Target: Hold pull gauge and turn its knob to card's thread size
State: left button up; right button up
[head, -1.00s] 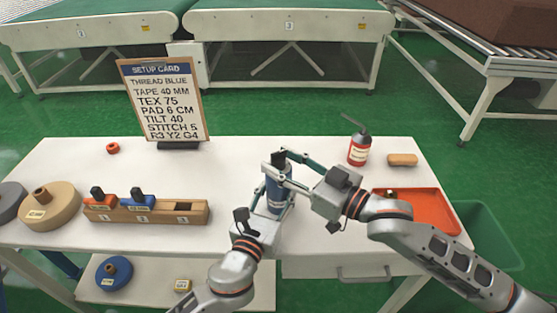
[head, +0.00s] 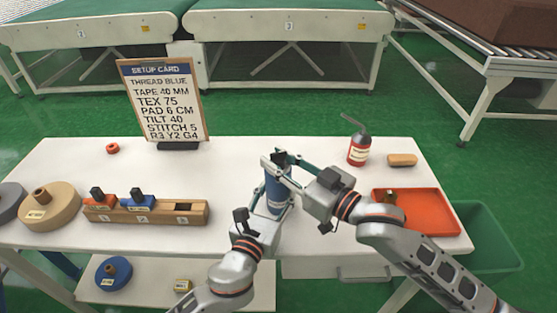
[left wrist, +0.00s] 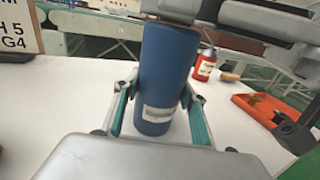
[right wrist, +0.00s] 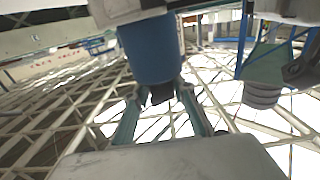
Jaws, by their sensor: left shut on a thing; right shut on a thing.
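The pull gauge (head: 276,190) is a blue upright cylinder with a dark knob (head: 279,157) on top, above the table's front half. My left gripper (head: 272,205) is shut around its body; the left wrist view shows the blue body (left wrist: 165,75) between the fingers, with a pale label. My right gripper (head: 281,165) is shut on the knob from the right; in the right wrist view the dark knob (right wrist: 162,93) sits between the fingertips. The knob's scale cannot be read. The setup card (head: 162,100) stands at the back left and reads THREAD BLUE and TEX 75.
A wooden block (head: 150,218) with red and blue pieces stands at left, beside a tan spool (head: 50,207). At right are a red bottle (head: 358,150), a tan block (head: 402,160) and an orange tray (head: 425,222). The table's middle back is clear.

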pick_arm(q)
jog(key=shift+d+r, duration=0.1)
pick_arm(e)
jog(key=shift+s+a+m+t+h, duration=0.1)
jog(key=shift+s+m+t+h, duration=0.05)
jog(key=shift+m+t+h, duration=0.4)
jog(key=o, duration=1)
jog(key=shift+o, duration=0.2)
jog(key=v, duration=1.2)
pick_arm(q)
jog(key=o, duration=1.7)
jog(key=shift+o, duration=0.2)
